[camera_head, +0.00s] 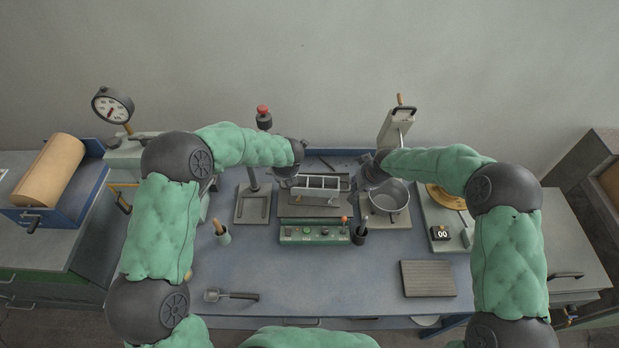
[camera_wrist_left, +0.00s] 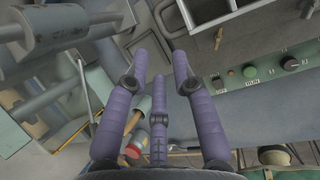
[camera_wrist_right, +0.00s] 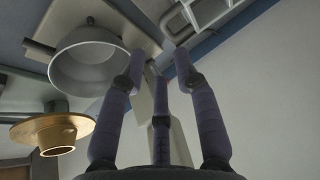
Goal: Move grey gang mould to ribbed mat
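The grey gang mould (camera_head: 318,183), an open metal frame with several compartments, sits on the raised plate behind the green control panel in the head view. It shows partly at the top of the left wrist view (camera_wrist_left: 207,12) and the right wrist view (camera_wrist_right: 200,14). My left gripper (camera_head: 287,178) is beside its left end, fingers apart and empty. My right gripper (camera_head: 370,168) is off its right end, fingers apart and empty. Any contact with the mould cannot be told. The ribbed mat (camera_head: 428,279) lies bare at the front right of the bench.
A metal pot (camera_head: 389,198) stands right of the mould. The control panel (camera_head: 314,233) is in front, with a dark holder (camera_head: 360,236) beside it and a green cup (camera_head: 222,236) to the left. A scoop (camera_head: 231,295) lies front left. The front middle bench is clear.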

